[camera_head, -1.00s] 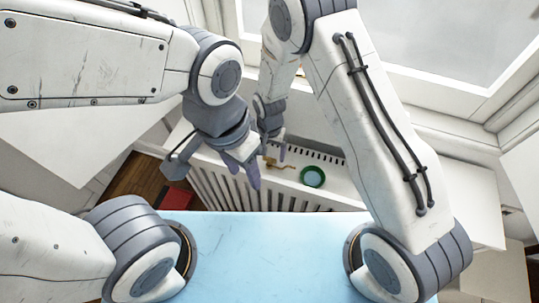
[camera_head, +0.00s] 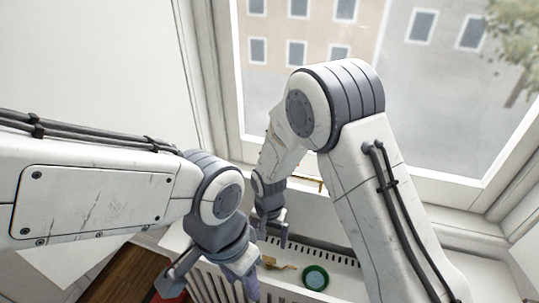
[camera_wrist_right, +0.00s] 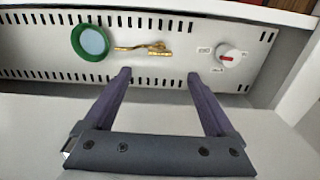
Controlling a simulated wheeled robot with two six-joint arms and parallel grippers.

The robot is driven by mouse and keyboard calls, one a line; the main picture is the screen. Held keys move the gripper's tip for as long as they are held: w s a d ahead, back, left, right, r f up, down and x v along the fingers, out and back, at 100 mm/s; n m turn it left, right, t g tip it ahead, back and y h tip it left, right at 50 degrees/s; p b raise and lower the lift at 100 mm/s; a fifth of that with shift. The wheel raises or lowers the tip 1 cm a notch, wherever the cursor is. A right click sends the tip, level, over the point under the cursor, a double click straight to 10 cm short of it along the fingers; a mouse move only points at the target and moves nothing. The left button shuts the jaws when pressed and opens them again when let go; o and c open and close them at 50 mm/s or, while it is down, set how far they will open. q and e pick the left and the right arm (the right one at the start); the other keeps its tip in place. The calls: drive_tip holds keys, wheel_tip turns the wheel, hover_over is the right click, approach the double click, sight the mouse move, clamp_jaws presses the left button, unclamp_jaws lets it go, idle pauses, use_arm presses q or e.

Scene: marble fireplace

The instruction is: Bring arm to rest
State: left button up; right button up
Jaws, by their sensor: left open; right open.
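My left gripper (camera_head: 214,284) is open and empty at the lower middle of the head view, in front of the radiator. My right gripper (camera_head: 273,238) is farther back, over the radiator's slotted top near the window side. The right wrist view shows the right gripper (camera_wrist_right: 159,75) open, with nothing between its two fingers. A round green dish (camera_head: 315,277) with a pale blue inside lies on the radiator top. A thin gold object (camera_head: 275,263) lies beside it. In the right wrist view, the dish (camera_wrist_right: 90,42) and gold object (camera_wrist_right: 145,48) are beyond the fingertips.
The white radiator (camera_head: 345,262) runs below a large window (camera_head: 430,80). A white knob with a red mark (camera_wrist_right: 230,57) is on the slotted top in the right wrist view. Wooden floor (camera_head: 128,275) and a red object (camera_head: 170,297) show at lower left.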

drive_tip(key=s+r+n+p, duration=0.2)
drive_tip(key=s+r+n, duration=0.55)
drive_tip(key=r, duration=0.85)
drive_tip(key=s+d+r+n, duration=0.2)
drive_tip(key=s+r, duration=0.1)
drive_tip(key=s, duration=0.3)
drive_tip(key=s+d+r+n+y+p, duration=0.1)
drive_tip(key=s+d+r, duration=0.2)
drive_tip(key=s, duration=0.4)
drive_tip(key=shift+s+r+n, duration=0.15)
drive_tip(key=shift+r+n, duration=0.2)
drive_tip(key=shift+r, duration=0.1)
